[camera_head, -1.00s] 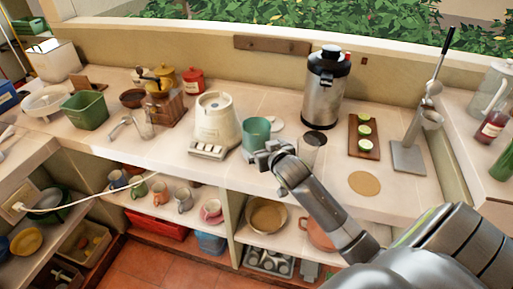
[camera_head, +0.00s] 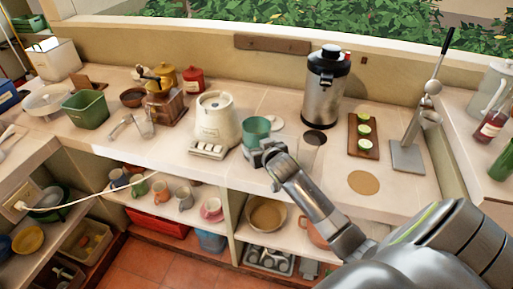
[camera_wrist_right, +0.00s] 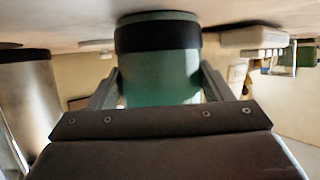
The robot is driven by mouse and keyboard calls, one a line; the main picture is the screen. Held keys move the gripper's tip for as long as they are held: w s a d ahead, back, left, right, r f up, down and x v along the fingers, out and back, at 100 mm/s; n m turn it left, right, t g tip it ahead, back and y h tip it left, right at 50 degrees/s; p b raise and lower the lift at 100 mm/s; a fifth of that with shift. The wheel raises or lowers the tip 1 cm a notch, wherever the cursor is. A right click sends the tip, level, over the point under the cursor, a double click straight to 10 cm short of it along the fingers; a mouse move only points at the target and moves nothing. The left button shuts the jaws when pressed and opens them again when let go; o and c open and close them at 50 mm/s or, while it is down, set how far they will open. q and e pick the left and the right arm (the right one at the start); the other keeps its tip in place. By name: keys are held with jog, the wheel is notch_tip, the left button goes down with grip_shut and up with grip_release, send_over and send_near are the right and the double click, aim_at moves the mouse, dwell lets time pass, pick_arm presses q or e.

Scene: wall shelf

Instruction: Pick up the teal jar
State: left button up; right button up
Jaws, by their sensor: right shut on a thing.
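The teal jar (camera_head: 256,129) stands on the counter to the right of the cream blender base. My right gripper (camera_head: 262,150) is at the jar's near side in the head view and covers its lower part. In the right wrist view the jar (camera_wrist_right: 158,72), teal with a dark band near one end, sits between the two fingers of my right gripper (camera_wrist_right: 160,88). The fingers are shut on its sides. I cannot tell whether the jar is touching the counter. My left gripper is not in view.
The cream appliance (camera_head: 216,118) stands close to the left of the jar. A clear glass (camera_head: 308,152) is close to the right. A steel dispenser (camera_head: 325,88) and a board with cucumber slices (camera_head: 364,135) are further right. The counter's front edge lies below my gripper.

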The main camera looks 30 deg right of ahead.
aim_at(260, 121)
jog(key=c, duration=0.5)
jog(key=shift+o, duration=0.2)
jog(key=shift+r, duration=0.25)
jog(key=shift+r+b, duration=0.5)
jog(key=shift+r, duration=4.25)
